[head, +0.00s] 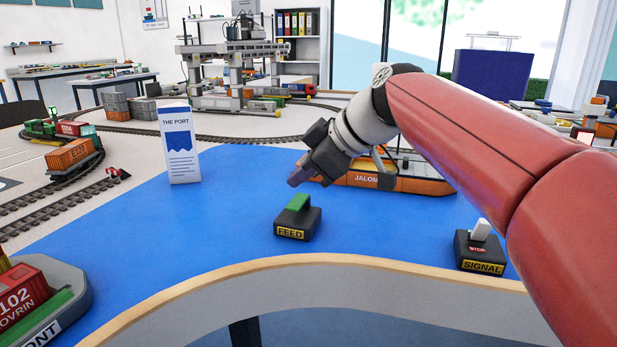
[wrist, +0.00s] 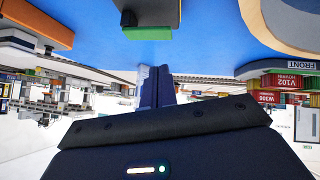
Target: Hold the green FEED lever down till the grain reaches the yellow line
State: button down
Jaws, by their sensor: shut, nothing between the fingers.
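The green FEED lever (head: 298,202) sits on a dark box with a yellow FEED label (head: 290,233), on the blue surface near the table's front edge. My gripper (head: 296,181) is just above and behind the lever, apart from it, with its fingers shut and empty. In the wrist view, which looks upside down, the green lever (wrist: 148,33) is at the top, beyond the shut fingertips (wrist: 157,72). An orange-hulled ship (head: 410,184) lies behind my gripper, partly hidden by my arm. I see no grain and no yellow line.
A SIGNAL box (head: 480,254) with a white lever stands to the right. A white THE PORT sign (head: 180,146) stands at the left back. Train tracks and wagons (head: 75,157) lie on the left. A gantry crane (head: 235,75) stands behind.

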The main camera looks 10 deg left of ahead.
jog(key=w+v, duration=0.2)
jog(key=v, duration=0.8)
jog(key=shift+r, duration=0.45)
jog(key=shift+s+d, duration=0.15)
